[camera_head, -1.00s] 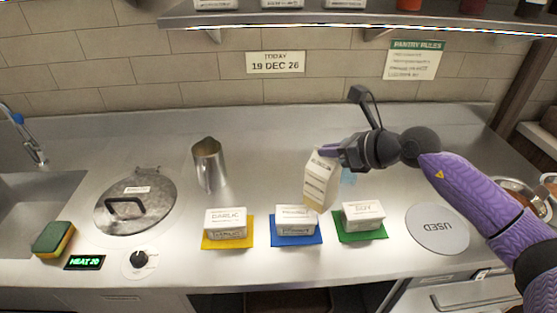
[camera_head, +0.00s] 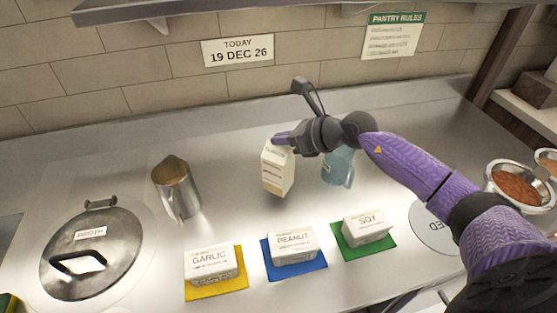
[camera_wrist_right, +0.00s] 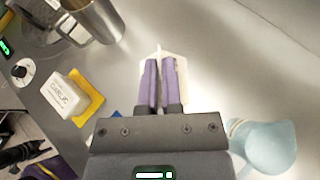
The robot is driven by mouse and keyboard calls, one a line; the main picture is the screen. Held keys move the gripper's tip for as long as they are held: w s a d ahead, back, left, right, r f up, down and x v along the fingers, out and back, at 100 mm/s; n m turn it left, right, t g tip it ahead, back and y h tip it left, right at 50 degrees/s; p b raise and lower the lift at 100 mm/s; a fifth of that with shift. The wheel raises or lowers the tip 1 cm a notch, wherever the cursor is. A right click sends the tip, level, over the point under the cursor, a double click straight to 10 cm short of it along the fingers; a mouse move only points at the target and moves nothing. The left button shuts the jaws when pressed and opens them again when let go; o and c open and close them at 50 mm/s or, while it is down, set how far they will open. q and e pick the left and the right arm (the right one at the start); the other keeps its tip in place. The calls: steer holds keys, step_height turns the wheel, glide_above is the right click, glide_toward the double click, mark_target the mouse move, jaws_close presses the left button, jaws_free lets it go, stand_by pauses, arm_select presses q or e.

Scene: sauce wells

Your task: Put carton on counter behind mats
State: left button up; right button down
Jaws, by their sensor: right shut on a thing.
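A cream carton (camera_head: 278,172) with printed sides is upright in my right gripper (camera_head: 284,140), behind the blue mat. My right gripper is shut on its top. Whether its base touches the counter I cannot tell. In the right wrist view the two purple fingers (camera_wrist_right: 161,85) close on the carton (camera_wrist_right: 176,52). A yellow mat (camera_head: 217,288), a blue mat (camera_head: 294,271) and a green mat (camera_head: 362,251) lie in a row at the counter's front, bearing white boxes labelled garlic (camera_head: 213,264), peanut (camera_head: 294,244) and soy (camera_head: 367,227). My left gripper is out of view.
A light-blue pitcher (camera_head: 339,168) stands just right of the carton, partly behind my right arm. A steel jug (camera_head: 176,188) stands to the left, near the broth lid (camera_head: 92,252). A grey disc (camera_head: 428,236) lies at right. Counter between jug and carton is clear.

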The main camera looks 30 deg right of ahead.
mark_target(290, 152)
step_height(290, 152, down, 4)
steer(key=shift+f+b, duration=0.1)
steer(key=shift+b, duration=0.45)
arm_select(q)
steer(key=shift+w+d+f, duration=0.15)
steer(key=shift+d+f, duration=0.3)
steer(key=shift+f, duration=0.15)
arm_select(e)
steer(key=shift+f, duration=0.15)
steer(key=c, duration=1.3)
jaws_free()
steer(key=shift+f, duration=0.15)
steer(key=o, duration=0.5)
steer(key=shift+r, duration=0.35)
arm_select(q)
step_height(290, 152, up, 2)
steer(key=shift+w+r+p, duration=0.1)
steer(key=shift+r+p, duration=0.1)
steer(key=shift+p, duration=1.05)
arm_select(e)
steer(key=v, duration=1.2)
